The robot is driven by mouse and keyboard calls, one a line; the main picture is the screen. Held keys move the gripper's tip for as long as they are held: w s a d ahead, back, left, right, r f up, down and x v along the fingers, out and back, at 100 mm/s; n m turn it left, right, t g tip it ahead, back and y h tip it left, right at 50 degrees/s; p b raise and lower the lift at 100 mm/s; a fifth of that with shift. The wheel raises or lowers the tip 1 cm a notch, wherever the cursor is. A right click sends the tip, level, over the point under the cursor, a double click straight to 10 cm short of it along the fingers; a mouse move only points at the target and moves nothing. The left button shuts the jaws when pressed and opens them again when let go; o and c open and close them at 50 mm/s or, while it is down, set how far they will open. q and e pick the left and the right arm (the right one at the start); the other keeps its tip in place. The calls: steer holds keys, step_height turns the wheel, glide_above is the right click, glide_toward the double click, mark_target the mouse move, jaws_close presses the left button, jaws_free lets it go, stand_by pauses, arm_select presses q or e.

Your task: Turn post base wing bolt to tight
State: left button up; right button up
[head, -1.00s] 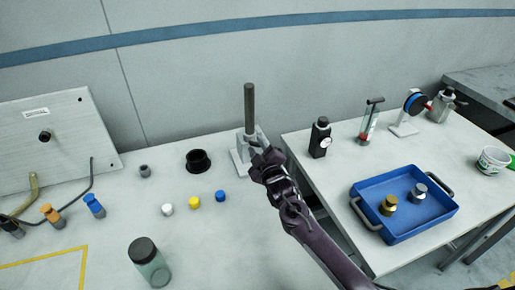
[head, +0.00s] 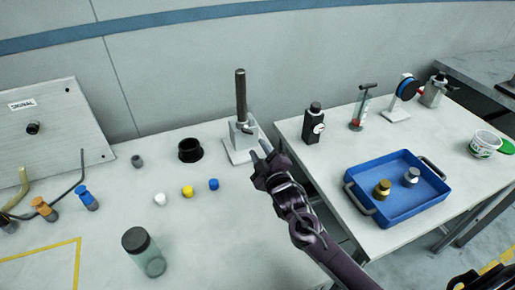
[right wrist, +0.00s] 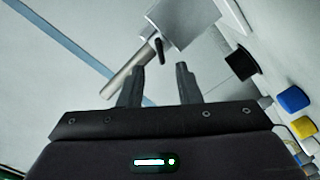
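The post base (head: 238,154) is a light grey block on a flat foot near the back right of the left table, with a dark upright post (head: 241,95) in it. In the right wrist view the post base (right wrist: 184,18) is at the top and the post (right wrist: 124,84) slants down left. The wing bolt (right wrist: 159,48) shows there as a small dark lever beside the base. My right gripper (head: 259,149) is right of and in front of the base. In the right wrist view my right gripper (right wrist: 160,75) is open and empty, its fingertips short of the wing bolt. My left gripper is out of view.
A black ring cup (head: 190,151) and white, yellow and blue caps (head: 187,191) stand left of the base. A black device (head: 314,124) and a blue tray (head: 402,213) are on the right table. A gap separates the tables.

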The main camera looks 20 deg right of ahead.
mark_target(248, 133)
steer(key=shift+n, duration=0.8)
steer(key=w+b, duration=0.1)
steer(key=w, duration=0.1)
steer(key=w+b, duration=0.4)
steer(key=w, duration=0.1)
steer(key=shift+a+r, duration=0.15)
steer(key=shift+a, duration=0.2)
jaws_close()
